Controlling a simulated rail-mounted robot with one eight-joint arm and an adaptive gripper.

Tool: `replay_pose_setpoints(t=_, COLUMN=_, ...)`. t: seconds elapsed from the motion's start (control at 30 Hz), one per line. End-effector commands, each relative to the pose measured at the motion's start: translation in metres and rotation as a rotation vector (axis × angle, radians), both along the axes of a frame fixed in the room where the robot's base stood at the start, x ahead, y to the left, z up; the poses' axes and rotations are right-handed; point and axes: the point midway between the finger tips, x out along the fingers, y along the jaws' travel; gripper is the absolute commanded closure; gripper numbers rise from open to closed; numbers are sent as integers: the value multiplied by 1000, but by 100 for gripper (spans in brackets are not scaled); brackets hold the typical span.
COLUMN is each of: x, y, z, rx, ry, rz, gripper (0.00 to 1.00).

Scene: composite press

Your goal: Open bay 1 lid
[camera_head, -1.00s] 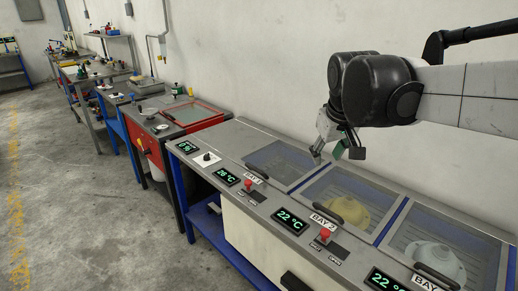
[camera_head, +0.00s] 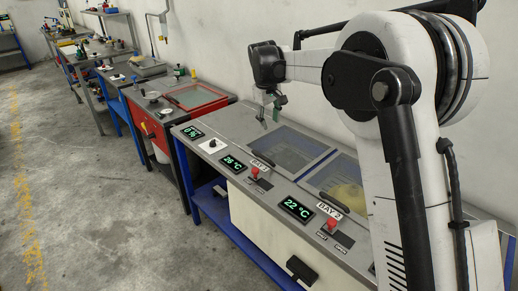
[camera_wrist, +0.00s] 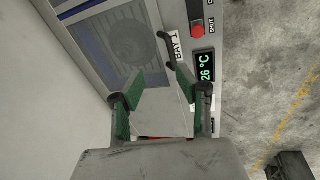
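The bay 1 lid (camera_head: 287,150) is a flat, see-through panel in a grey frame on the press top, and it lies shut. In the wrist view, the lid (camera_wrist: 100,42) shows a dark round shape under its glass. Its dark bar handle (camera_wrist: 166,48) runs along the front edge beside the BAY 1 label (camera_wrist: 178,46). My gripper (camera_head: 269,111) is above the press top, near the lid's far left corner. In the wrist view, my gripper (camera_wrist: 160,86) has its two green-padded fingers wide apart with nothing between them. The fingers appear apart from the handle.
Bay 1 has a red button (camera_head: 254,172) and a 26 °C display (camera_head: 232,163) on the front panel. The bay 2 lid (camera_head: 337,180) is to the right, partly behind my arm. A red-framed station (camera_head: 196,96) stands to the left. A wall is behind.

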Motion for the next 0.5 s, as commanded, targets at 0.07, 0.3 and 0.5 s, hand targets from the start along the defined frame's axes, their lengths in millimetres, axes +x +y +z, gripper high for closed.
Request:
replay_pose_setpoints(t=0.07, x=13, y=16, z=-14, rx=-15, ry=17, rz=29, gripper=67)
replay_pose_setpoints(t=0.3, x=35, y=47, z=-48, rx=-48, ry=56, rz=87, gripper=67)
replay_pose_setpoints(t=0.5, x=40, y=53, z=-61, rx=-58, ry=68, rz=102, gripper=67)
